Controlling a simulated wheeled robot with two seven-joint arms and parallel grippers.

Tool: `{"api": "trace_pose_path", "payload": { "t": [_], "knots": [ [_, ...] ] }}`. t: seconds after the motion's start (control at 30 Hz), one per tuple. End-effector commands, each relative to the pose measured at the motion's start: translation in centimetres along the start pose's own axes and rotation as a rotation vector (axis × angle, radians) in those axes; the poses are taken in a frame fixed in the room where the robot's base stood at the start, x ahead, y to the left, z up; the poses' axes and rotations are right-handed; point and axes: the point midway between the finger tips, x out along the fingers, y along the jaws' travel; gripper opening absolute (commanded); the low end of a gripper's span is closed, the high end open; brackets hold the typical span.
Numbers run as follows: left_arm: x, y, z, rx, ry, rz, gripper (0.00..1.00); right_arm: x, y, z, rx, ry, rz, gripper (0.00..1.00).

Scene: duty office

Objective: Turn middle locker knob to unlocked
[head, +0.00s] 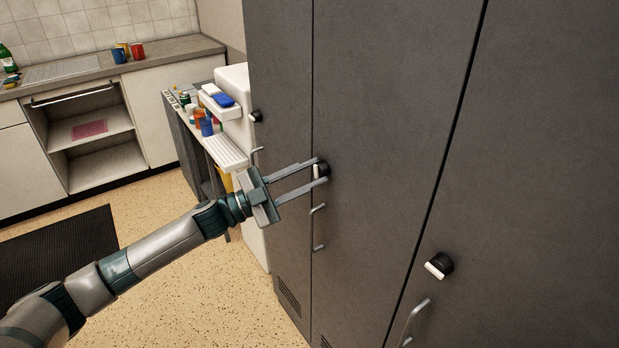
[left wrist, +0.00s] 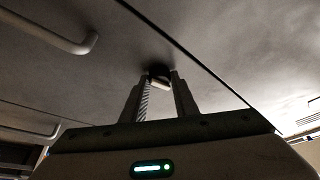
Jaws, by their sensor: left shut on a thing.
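The middle locker (head: 390,110) is a dark grey door with a small round black knob (head: 323,167) that has a white grip bar. My left gripper (head: 322,172) reaches it from the left, with one finger above and one below. In the left wrist view the knob (left wrist: 159,73) sits between the two fingertips (left wrist: 160,78), and the jaws are shut on it. The fingers partly hide the knob, so its exact turn is hard to read. The middle locker's handle (head: 318,227) is just below. My right gripper is not in view.
The right locker has its own knob (head: 438,265) and handle (head: 415,322). The left locker has a knob (head: 255,117) and handle. Speckled floor (head: 190,290) is open below, with a dark mat (head: 65,255) at left.

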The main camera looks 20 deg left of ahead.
Motion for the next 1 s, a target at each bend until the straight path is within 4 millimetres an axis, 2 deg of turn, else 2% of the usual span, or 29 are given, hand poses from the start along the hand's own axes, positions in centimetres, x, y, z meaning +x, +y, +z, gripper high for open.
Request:
{"api": "trace_pose_path", "payload": {
  "t": [0.3, 0.8, 0.83, 0.9, 1.0],
  "knots": [
    [0.01, -0.21, 0.01, 0.135, -0.001, 0.055, 0.04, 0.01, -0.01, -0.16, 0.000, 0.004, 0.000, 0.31],
    [0.01, -0.21, -0.01, 0.156, -0.001, 0.064, 0.04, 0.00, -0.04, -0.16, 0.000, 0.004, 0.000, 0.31],
    [0.01, -0.21, -0.01, 0.156, -0.001, 0.063, 0.31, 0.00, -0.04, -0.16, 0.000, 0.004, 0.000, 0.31],
    [0.01, -0.21, -0.01, 0.155, -0.001, 0.063, 0.45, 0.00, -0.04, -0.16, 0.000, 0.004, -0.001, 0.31],
    [0.01, -0.20, -0.01, 0.155, 0.000, 0.063, 0.45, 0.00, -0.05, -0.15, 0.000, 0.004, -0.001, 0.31]
  ]
}}
